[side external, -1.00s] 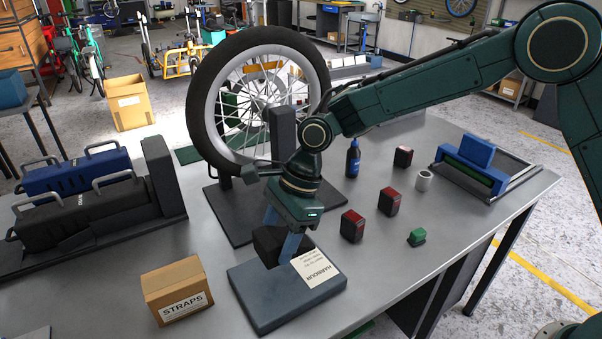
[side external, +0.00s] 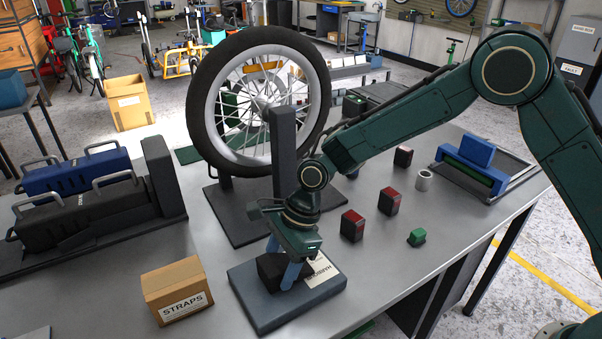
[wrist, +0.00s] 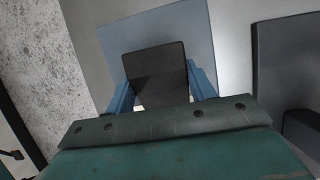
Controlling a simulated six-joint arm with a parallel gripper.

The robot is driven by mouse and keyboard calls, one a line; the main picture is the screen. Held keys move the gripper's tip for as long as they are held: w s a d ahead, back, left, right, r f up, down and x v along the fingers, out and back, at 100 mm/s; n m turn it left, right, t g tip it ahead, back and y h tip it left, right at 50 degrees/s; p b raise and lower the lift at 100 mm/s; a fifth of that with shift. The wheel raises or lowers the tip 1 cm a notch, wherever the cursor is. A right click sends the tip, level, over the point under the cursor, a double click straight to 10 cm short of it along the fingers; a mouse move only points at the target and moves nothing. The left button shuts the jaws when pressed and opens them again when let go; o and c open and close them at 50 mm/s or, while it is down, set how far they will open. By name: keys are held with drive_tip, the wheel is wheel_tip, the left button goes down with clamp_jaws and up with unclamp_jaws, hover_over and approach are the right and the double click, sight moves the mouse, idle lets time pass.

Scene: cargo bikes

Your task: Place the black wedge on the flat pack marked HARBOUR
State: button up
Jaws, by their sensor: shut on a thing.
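The black wedge (side external: 270,270) is between the blue fingers of my gripper (side external: 284,276), which is shut on it. In the wrist view the wedge (wrist: 156,66) fills the space between the fingers (wrist: 162,90). The flat pack marked HARBOUR (side external: 258,308) is a blue-grey slab on the bench, with a white label (side external: 322,270) partly hidden by my gripper. It also shows behind the wedge in the wrist view (wrist: 196,32). The wedge is over the pack, low down at its top face. I cannot tell whether it touches it.
A STRAPS carton (side external: 177,291) stands left of the pack. A wheel in a stand (side external: 240,215) is behind. Red-and-black blocks (side external: 352,226), a green block (side external: 417,237) and a white cylinder (side external: 424,180) stand to the right. The bench's front right is clear.

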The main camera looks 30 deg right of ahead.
idle(0.3)
drive_tip(key=o, duration=1.1)
drive_tip(key=shift+f, duration=0.15)
drive_tip(key=v, duration=1.2)
